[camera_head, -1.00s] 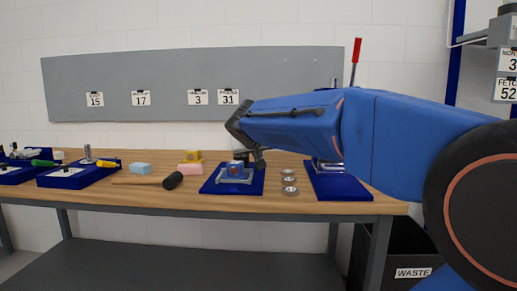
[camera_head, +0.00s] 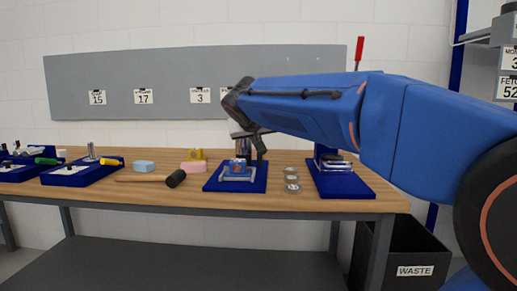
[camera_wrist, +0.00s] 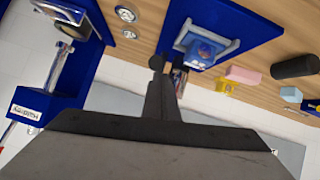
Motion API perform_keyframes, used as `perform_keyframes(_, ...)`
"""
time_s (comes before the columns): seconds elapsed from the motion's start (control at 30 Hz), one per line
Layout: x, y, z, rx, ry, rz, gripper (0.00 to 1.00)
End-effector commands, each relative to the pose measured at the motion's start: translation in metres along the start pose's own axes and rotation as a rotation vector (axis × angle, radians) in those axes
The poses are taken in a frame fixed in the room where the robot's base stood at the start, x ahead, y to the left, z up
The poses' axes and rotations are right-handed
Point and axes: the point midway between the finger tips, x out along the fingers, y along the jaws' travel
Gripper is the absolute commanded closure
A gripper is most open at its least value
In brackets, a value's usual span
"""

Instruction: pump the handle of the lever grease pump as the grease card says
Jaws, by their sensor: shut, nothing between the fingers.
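The lever grease pump stands at the right end of the bench, with its blue base (camera_head: 345,185) and metal body partly behind my arm. Its red handle grip (camera_head: 360,48) sticks up above my arm. In the wrist view the pump's blue housing with a white label (camera_wrist: 45,105) is at the left. My gripper (camera_head: 262,158) is shut and empty, above the bench near the blue fixture, left of the pump and apart from it. Its fingers also show in the wrist view (camera_wrist: 157,65). Cards 15 (camera_head: 97,97), 17 (camera_head: 143,96) and 3 (camera_head: 200,95) hang on the grey board; their small titles are unreadable.
A blue fixture (camera_head: 212,186) and several round metal pieces (camera_head: 292,188) lie below and beside my gripper. A mallet (camera_head: 175,178), a pink block (camera_head: 193,167) and a light-blue block (camera_head: 144,167) lie left. A waste bin (camera_head: 415,245) stands below right.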

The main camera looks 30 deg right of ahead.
Motion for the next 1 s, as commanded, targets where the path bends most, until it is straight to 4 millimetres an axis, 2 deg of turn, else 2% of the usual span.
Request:
perform_keyframes(0.2, -0.038, -0.003, 0.01, -0.002, 0.003, -0.003, 1.0)
perform_keyframes(0.4, -0.057, -0.004, 0.015, -0.001, 0.004, -0.002, 1.0)
perform_keyframes(0.6, -0.064, -0.004, 0.017, 0.0, 0.004, 0.0, 1.0)
perform_keyframes(1.0, -0.064, -0.004, 0.017, 0.0, 0.004, 0.0, 1.0)
